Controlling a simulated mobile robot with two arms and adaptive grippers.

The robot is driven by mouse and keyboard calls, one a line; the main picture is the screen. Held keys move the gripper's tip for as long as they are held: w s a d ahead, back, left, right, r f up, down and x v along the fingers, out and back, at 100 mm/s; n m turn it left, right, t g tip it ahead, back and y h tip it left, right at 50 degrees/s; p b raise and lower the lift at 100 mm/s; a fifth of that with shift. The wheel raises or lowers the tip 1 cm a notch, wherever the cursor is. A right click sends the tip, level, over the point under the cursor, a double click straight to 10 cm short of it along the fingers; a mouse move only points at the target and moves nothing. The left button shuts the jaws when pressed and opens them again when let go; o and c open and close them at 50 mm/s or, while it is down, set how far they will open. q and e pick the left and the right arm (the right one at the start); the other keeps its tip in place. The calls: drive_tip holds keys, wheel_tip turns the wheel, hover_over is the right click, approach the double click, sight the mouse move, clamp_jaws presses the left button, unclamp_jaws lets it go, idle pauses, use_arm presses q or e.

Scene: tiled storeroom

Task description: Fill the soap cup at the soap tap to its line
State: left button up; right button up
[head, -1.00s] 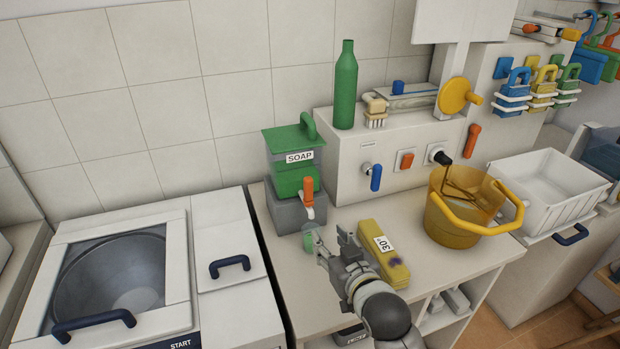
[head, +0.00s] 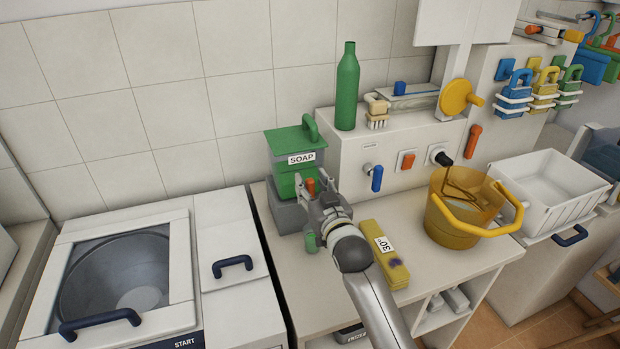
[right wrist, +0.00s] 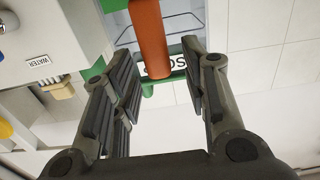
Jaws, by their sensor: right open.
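The green soap dispenser (head: 284,153) with a SOAP label sits on a grey block at the back of the counter. Its orange tap handle (head: 310,186) shows at the front, and shows large in the right wrist view (right wrist: 151,38). My right gripper (head: 313,184) is open at the tap, its fingers on either side of the handle with gaps visible. The soap cup (head: 311,242), a small green shape, stands below the tap, partly hidden by my gripper. Its line and fill level cannot be seen. My left gripper is not in view.
A yellow box (head: 378,252) marked 30° lies right of my arm. A yellow bucket (head: 450,226) and white basin (head: 555,190) stand farther right. A green bottle (head: 347,88) stands on the white unit (head: 345,165). A START-marked machine (head: 178,270) is left.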

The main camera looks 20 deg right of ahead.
drive_tip(key=shift+w, duration=0.9)
drive_tip(key=shift+c, duration=0.5)
clamp_jaws()
